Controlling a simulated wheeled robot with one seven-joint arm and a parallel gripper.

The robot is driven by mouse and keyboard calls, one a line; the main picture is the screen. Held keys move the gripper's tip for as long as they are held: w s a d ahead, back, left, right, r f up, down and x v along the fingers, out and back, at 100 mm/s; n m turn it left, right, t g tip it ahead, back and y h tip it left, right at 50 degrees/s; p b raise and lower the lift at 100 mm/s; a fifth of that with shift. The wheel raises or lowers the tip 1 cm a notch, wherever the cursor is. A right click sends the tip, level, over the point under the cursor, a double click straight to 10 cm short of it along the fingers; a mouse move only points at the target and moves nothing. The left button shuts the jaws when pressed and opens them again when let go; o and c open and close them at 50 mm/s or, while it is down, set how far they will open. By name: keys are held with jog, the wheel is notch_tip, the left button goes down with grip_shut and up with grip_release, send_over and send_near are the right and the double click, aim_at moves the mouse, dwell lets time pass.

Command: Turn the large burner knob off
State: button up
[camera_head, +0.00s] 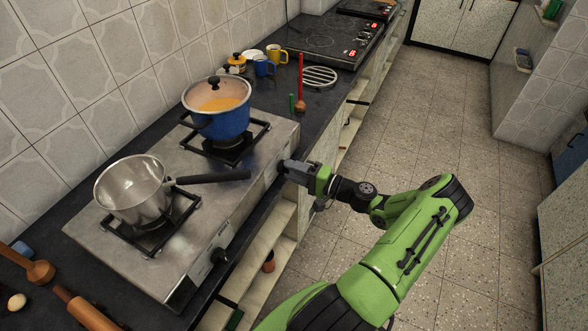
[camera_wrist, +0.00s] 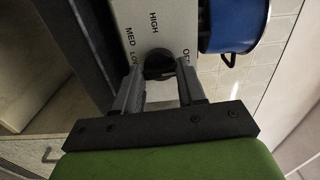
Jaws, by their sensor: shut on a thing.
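The gas stove (camera_head: 185,205) stands on the dark counter against the tiled wall, with two knobs on its front face. My gripper (camera_head: 284,168) is at the far knob, beside the blue pot. In the wrist view, my gripper (camera_wrist: 158,72) has its two fingers on either side of that round black knob (camera_wrist: 158,62) and is shut on it. HIGH, MED, LOW and OFF are printed around the knob. Its pointer direction cannot be made out. The near knob (camera_head: 218,256) is free. The head view mostly hides the gripped knob behind my gripper.
Mugs (camera_head: 264,66) and a black cooktop (camera_head: 325,37) are farther back. The floor at right is clear.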

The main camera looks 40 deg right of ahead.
jog(key=shift+m, duration=0.3)
jog(key=o, duration=1.1)
jog(key=v, duration=1.5)
jog(key=shift+s+d, duration=0.1)
jog(key=shift+s, duration=0.3)
